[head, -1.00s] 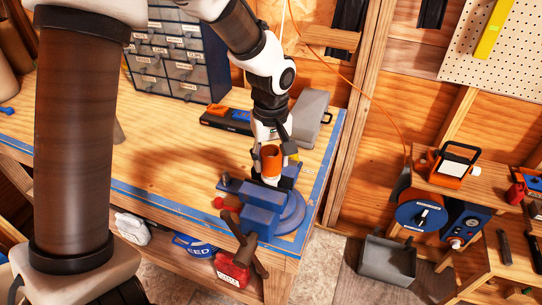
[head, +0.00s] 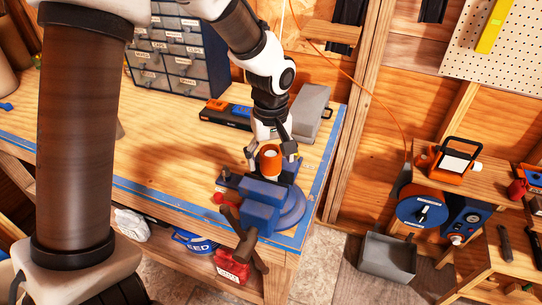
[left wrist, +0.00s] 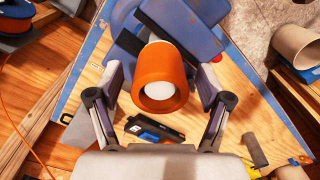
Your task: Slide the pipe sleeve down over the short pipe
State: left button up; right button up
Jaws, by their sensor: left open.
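The orange pipe sleeve (head: 269,163) stands upright at the blue vise (head: 262,212) on the workbench corner. The white short pipe (left wrist: 168,95) shows inside the sleeve's open end in the left wrist view, so the sleeve (left wrist: 160,68) is around it. The sleeve hides the pipe's lower part. My left gripper (head: 271,153) is open, with one finger on each side of the sleeve and visible gaps between. In the left wrist view its fingers (left wrist: 160,92) are spread wide of the sleeve. My right gripper is out of view.
A drawer cabinet (head: 178,50) stands at the back of the workbench (head: 160,140). A black case with orange and blue parts (head: 225,113) and a grey box (head: 311,108) lie behind the vise. The bench left of the vise is clear.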

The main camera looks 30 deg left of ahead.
pick_arm(q)
notch_tip(320, 180, up, 12)
dwell(0.3)
dwell(0.5)
